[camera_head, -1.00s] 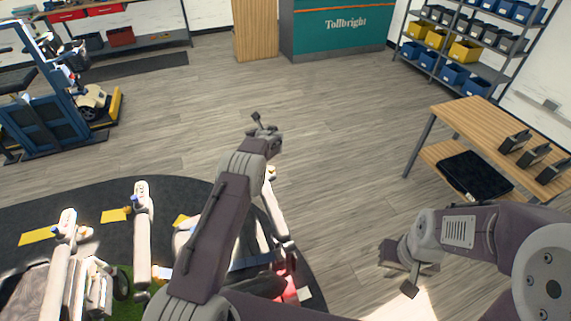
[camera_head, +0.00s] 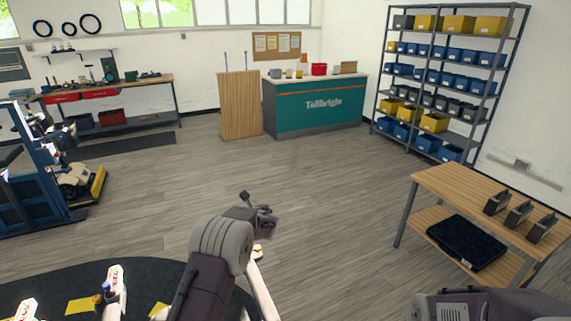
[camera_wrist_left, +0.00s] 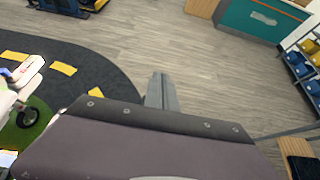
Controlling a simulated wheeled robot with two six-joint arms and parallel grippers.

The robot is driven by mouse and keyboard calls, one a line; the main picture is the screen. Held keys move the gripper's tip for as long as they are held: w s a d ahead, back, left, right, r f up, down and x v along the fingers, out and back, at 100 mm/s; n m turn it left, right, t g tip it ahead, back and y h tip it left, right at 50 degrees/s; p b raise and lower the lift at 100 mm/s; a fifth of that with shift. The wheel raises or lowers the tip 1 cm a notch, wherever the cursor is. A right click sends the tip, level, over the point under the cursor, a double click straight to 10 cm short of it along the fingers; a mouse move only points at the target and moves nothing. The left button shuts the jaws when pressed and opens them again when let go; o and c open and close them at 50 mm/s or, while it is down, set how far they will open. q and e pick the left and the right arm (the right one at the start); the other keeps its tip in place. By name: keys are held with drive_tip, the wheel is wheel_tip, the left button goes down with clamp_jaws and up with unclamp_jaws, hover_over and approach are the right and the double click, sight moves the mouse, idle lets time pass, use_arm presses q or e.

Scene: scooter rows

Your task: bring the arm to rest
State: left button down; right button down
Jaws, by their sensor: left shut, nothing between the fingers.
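My left arm reaches in from the bottom middle of the head view. Its gripper (camera_head: 262,222) hangs over the floor, away from the counter and shelves. In the left wrist view the left gripper (camera_wrist_left: 161,78) shows its fingers together above bare floor, with nothing between them. My right arm (camera_head: 480,305) shows only as a link at the bottom right of the head view; its gripper is out of the picture.
Scooters (camera_head: 113,290) stand on a dark mat (camera_head: 50,278) at lower left. A wooden table (camera_head: 455,190) with several dark devices stands at right. A teal counter (camera_head: 318,112), a shelf rack (camera_head: 440,85) and a workbench (camera_head: 110,88) line the back. The middle floor is clear.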

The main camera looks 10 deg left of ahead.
use_arm(q)
wheel_tip(320, 180, up, 9)
drive_tip(key=s+a+n, duration=0.1)
drive_tip(key=s+a+f+n+g, duration=0.1)
drive_tip(key=s+n+g, duration=0.2)
drive_tip(key=s+n, duration=0.65)
drive_tip(key=s+d+f+n+g+h, duration=0.2)
drive_tip(key=s+n, duration=0.4)
drive_tip(key=s, duration=0.4)
drive_tip(key=s+d+f+n+g+h, duration=0.2)
drive_tip(key=s+d+f+n, duration=0.3)
drive_tip(key=s, duration=0.5)
drive_tip(key=s+d+f+n+g+h, duration=0.2)
drive_tip(key=s+d+f+n+h, duration=0.1)
drive_tip(key=s+n, duration=0.5)
drive_tip(key=shift+s+d+f, duration=0.55)
drive_tip(key=shift+s+f, duration=0.3)
drive_tip(key=shift+s, duration=0.15)
